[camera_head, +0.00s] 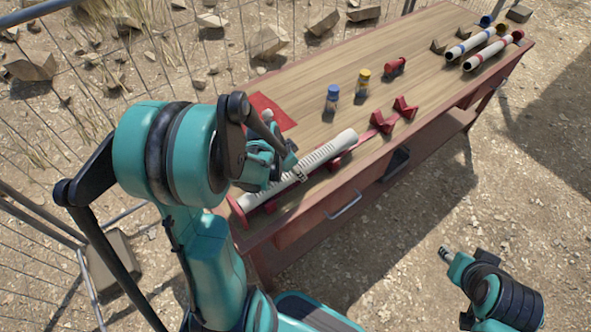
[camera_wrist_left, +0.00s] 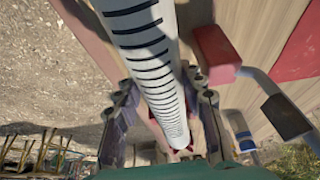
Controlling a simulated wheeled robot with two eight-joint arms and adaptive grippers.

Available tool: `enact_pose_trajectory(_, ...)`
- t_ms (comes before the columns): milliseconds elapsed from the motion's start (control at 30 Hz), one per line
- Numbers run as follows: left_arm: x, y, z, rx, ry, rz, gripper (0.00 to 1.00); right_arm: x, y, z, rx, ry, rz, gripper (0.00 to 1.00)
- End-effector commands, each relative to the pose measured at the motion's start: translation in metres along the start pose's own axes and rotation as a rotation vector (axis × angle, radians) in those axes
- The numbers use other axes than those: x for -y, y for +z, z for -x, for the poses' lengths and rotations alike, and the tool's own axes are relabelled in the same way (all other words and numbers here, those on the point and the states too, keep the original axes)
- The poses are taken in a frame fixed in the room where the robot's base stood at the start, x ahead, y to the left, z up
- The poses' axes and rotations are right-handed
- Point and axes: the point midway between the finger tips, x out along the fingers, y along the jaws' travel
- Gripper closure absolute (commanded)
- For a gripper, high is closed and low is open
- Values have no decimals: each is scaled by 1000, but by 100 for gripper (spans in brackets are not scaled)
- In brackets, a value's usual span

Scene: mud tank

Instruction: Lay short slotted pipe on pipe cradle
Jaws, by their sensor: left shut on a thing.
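The short slotted pipe (camera_head: 327,150), white with dark slots, lies lengthwise along the front left of the workbench. My left gripper (camera_head: 300,174) is shut on it near its middle. In the left wrist view the pipe (camera_wrist_left: 150,55) runs between the fingers of the left gripper (camera_wrist_left: 160,110). The red pipe cradle (camera_head: 381,122) has V-shaped supports near the front edge, beyond the pipe's far end. More red parts show beside and under the pipe; whether it touches them I cannot tell. My right gripper (camera_head: 445,253) is off the bench at lower right; its jaw state is unclear.
A blue-capped bottle (camera_head: 332,98), a yellow-capped bottle (camera_head: 362,83) and a red object (camera_head: 394,67) stand behind the cradle. Banded pipes (camera_head: 482,47) lie at the far right end. A red mat (camera_head: 268,108) lies at the back left.

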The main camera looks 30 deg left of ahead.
Motion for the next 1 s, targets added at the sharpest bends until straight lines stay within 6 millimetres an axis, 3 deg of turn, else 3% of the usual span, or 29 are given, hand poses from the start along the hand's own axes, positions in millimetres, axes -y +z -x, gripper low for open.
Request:
enact_pose_trajectory(400, 0, 1, -3, 0, 0, 0, 100, 0, 2, -3, 0, 0, 0, 60)
enact_pose_trajectory(433, 0, 1, -3, 0, 0, 0, 55, 0, 2, -3, 0, 0, 0, 60)
enact_pose_trajectory(500, 0, 1, -3, 0, 0, 0, 37, 0, 2, -3, 0, 0, 0, 60)
enact_pose_trajectory(867, 0, 2, -3, 0, -1, 0, 36, 0, 2, -3, 0, 0, 0, 60)
enact_pose_trajectory(1000, 0, 2, 6, 0, -1, 1, 36, 0, 2, -3, 0, 0, 0, 60)
